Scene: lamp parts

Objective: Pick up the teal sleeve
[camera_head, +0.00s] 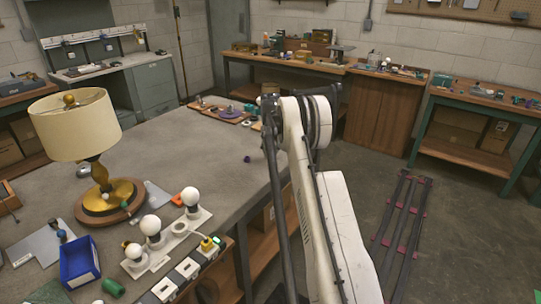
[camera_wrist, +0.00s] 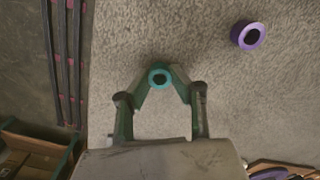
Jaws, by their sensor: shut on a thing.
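The teal sleeve (camera_wrist: 159,69) is a short round ring with a dark hole, seen end-on in the wrist view. My gripper (camera_wrist: 161,80) is shut on it, with one fingertip on each side. I cannot tell whether the sleeve touches the table or is just above it. In the head view my arm covers the gripper and the sleeve, so neither shows there.
A purple ring (camera_wrist: 248,35) lies apart at the upper right of the wrist view. A small purple part (camera_head: 247,159) is on the grey table (camera_head: 190,150). A lamp (camera_head: 76,125), white bulbs (camera_head: 191,197) and a blue bin (camera_head: 80,262) stand left.

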